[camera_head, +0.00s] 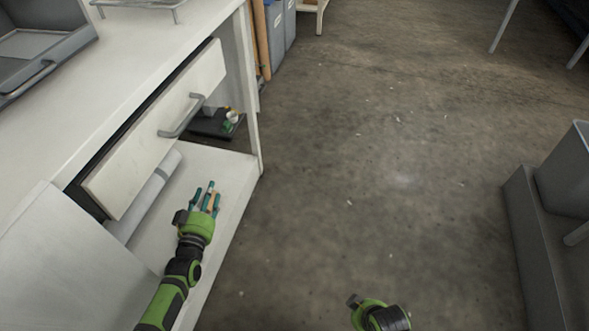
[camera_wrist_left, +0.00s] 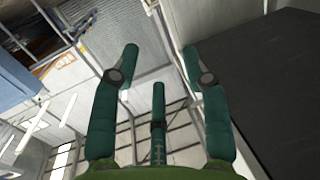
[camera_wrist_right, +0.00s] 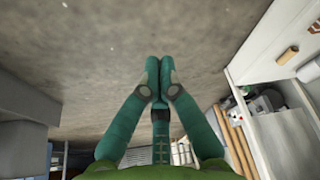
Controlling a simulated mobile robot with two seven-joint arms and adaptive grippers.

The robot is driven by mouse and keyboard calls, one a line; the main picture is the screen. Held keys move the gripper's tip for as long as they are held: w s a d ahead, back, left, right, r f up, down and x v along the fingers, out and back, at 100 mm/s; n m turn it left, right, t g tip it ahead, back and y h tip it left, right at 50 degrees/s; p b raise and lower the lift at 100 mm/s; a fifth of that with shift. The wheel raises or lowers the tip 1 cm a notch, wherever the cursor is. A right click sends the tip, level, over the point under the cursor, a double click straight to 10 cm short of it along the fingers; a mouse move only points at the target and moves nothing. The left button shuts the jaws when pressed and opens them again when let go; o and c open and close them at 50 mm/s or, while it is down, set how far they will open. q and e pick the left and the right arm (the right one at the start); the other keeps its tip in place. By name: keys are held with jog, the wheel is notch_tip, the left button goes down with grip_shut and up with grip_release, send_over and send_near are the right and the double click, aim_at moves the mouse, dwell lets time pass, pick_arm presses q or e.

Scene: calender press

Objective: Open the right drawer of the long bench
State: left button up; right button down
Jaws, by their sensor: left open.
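The long bench (camera_head: 130,40) is white and runs along the left of the head view. Its drawer (camera_head: 130,160) has a white front with a grey bar handle (camera_head: 182,116). The drawer front stands a little out from the bench, with a dark gap behind it. My left gripper (camera_head: 210,190) is open and empty, below and to the right of the handle and apart from it. Its spread fingers show in the left wrist view (camera_wrist_left: 160,60). My right gripper's fingertips are together and empty in the right wrist view (camera_wrist_right: 159,62); only its wrist shows in the head view.
A lower shelf (camera_head: 222,175) lies under the drawer, with a dark tray (camera_head: 212,124) of small items behind. A white panel (camera_head: 65,250) stands at lower left. A grey tray (camera_head: 40,50) is on the bench top. Grey bins (camera_head: 560,170) stand at right. The floor (camera_head: 380,150) between is clear.

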pick_arm(q)
jog(key=w+r+t+b, duration=0.4)
jog(key=r+b, duration=0.2)
jog(key=n+t+h+b, duration=0.1)
jog(key=n+t+b, duration=0.1)
jog(key=t+b, duration=0.4)
send_near(193, 112)
jog(key=x, duration=0.3)
jog(key=shift+g, duration=0.3)
jog(key=b+x, duration=0.1)
jog(key=x, duration=0.5)
jog(key=shift+w+d+r, duration=0.1)
jog(key=shift+w+r, duration=0.15)
jog(key=shift+w, duration=0.1)
grip_shut()
pick_arm(e)
jog(key=w+a+r+t, duration=0.1)
jog(key=w+r+t, duration=0.2)
jog(key=w+r, duration=0.1)
jog(key=shift+w+r+t+y, duration=0.2)
jog(key=shift+r+t+y, duration=0.1)
jog(key=shift+r, duration=0.35)
